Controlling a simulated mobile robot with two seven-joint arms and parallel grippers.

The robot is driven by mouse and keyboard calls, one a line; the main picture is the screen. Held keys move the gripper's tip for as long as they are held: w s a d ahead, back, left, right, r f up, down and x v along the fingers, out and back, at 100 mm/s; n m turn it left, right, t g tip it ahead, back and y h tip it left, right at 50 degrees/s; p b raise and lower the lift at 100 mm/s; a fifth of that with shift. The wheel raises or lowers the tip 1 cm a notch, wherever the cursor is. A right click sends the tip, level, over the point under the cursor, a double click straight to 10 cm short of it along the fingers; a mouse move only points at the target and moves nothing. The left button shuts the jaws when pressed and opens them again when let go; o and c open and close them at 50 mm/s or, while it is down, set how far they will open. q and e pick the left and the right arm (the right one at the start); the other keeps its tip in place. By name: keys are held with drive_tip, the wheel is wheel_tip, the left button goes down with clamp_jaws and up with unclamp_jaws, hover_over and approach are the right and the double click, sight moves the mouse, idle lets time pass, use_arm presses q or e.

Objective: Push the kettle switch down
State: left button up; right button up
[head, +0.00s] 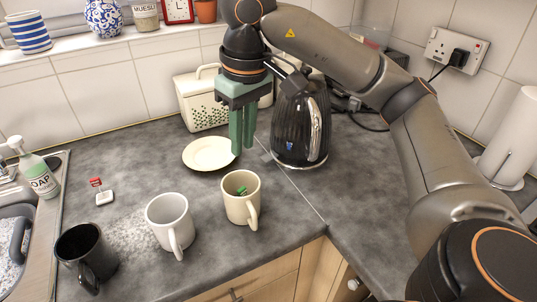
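The black kettle (291,135) stands upright on the worktop, in the corner at the upper middle, with its silver-edged handle (316,130) facing me. A small blue mark (290,146) shows low on its body. I cannot make out the switch clearly. My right gripper (243,151) points down just left of the kettle, apart from its body, above the edge of a cream plate. Its green fingers are close together with nothing between them. The wrist and arm cover part of the kettle's top. My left gripper is out of view.
A cream plate (203,154), a white canister (195,101) and two mugs (168,218) (238,208) stand left of the kettle. A black mug (78,250) and soap bottle (40,178) are near the sink. A wall socket (440,46) is behind right. Worktop front of kettle is clear.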

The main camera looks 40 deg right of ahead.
drive_tip(key=shift+w+d+r+m+p, duration=0.1)
drive_tip(key=shift+w+d+m+p, duration=0.1)
drive_tip(key=shift+w+m+p, duration=0.35)
drive_tip(key=shift+c, duration=0.8)
drive_tip(key=w+d+m+p, duration=0.1)
drive_tip(key=m, duration=0.2)
drive_tip(key=w+d+f+m+p, duration=0.1)
drive_tip(key=w+m, duration=0.1)
drive_tip(key=m, duration=0.1)
drive_tip(key=w+d+f+m+g+p, duration=0.1)
drive_tip(key=m+p, duration=0.1)
drive_tip(key=m, duration=0.1)
drive_tip(key=shift+w+d+m, duration=0.25)
drive_tip(key=shift+w+d, duration=0.15)
clamp_jaws()
drive_tip(key=m+h+p, duration=0.1)
drive_tip(key=m+p, duration=0.3)
drive_tip(key=m, duration=0.6)
approach(265, 157)
drive_tip(key=shift+w+a+r+g, duration=0.2)
drive_tip(key=shift+r+g, duration=0.05)
drive_tip(key=shift+g, duration=0.05)
drive_tip(key=shift+f, duration=0.1)
drive_tip(key=f+b, duration=0.6)
drive_tip(key=shift+d+f, duration=0.35)
